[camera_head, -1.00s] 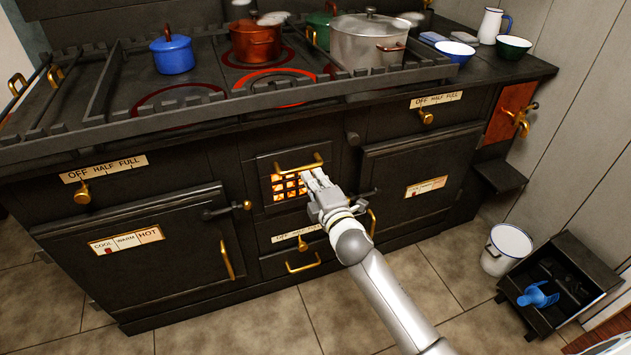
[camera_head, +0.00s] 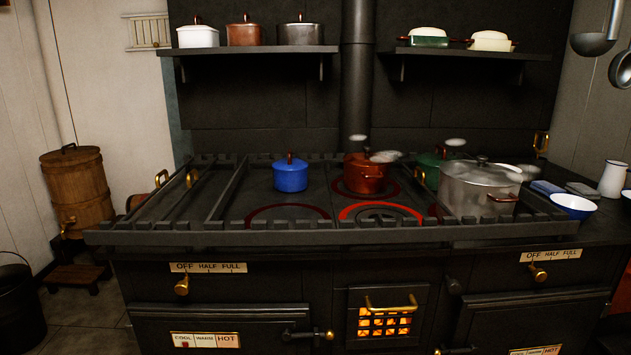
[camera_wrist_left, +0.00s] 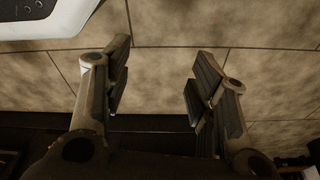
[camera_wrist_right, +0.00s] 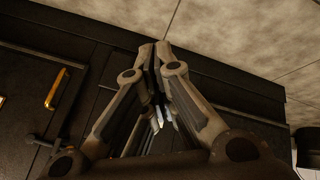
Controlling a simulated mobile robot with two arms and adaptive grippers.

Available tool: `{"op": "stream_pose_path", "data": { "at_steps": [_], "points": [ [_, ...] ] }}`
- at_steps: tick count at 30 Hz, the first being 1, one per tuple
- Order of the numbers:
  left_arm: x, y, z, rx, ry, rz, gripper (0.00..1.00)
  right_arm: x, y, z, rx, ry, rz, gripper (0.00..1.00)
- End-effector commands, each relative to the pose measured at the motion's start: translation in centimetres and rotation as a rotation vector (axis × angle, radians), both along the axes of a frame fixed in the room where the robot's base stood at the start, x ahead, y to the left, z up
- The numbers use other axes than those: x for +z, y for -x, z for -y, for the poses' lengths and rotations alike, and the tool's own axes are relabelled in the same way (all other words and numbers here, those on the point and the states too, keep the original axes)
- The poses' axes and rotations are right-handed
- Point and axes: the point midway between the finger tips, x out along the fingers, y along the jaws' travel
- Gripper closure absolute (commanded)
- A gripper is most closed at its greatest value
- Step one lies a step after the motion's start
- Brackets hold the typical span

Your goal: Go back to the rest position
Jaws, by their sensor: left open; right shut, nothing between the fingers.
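My left gripper (camera_wrist_left: 160,85) is open and empty in the left wrist view, with tiled floor between and beyond its fingers. My right gripper (camera_wrist_right: 155,45) is shut with nothing between its fingers in the right wrist view. It is in front of the dark stove's lower front, near a brass handle (camera_wrist_right: 57,89); I cannot tell the exact gap. Neither gripper shows in the head view.
The black stove (camera_head: 300,285) fills the head view, its fire grate (camera_head: 384,321) glowing. A blue pot (camera_head: 290,176), a red pot (camera_head: 365,175) and a large steel pot (camera_head: 478,190) stand on top behind a rail. A wooden barrel (camera_head: 78,190) stands left.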

Motion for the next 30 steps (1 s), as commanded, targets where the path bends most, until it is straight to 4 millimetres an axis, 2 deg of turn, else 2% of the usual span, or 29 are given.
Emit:
{"op": "stream_pose_path", "data": {
  "at_steps": [1,3,8,9,14,24,30],
  "points": [
    [0.0,0.0,0.0,0.000,0.000,0.000,0.47,-1.9,3.2,-0.2,-0.057,-0.040,-0.076,1.00],
    [0.0,0.0,0.0,0.000,0.000,0.000,0.47,-4.0,7.1,-0.5,-0.142,-0.092,-0.172,1.00],
    [0.0,0.0,0.0,0.000,0.000,0.000,0.47,-7.5,16.2,-1.2,-0.331,-0.178,-0.382,1.00],
    [0.6,0.8,-0.1,-0.001,-0.001,-0.012,0.47,-6.6,16.3,-1.1,-0.334,-0.178,-0.381,1.00],
    [0.3,3.5,-0.5,-0.006,-0.004,-0.033,0.47,-6.9,18.9,-0.6,-0.325,-0.167,-0.399,1.00],
    [1.3,11.8,-2.0,-0.017,-0.012,-0.081,0.47,-5.9,27.1,0.9,-0.317,-0.149,-0.443,1.00],
    [1.8,15.0,-2.7,-0.022,-0.015,-0.094,0.47,-5.4,30.2,1.5,-0.313,-0.143,-0.457,1.00]
  ]
}}
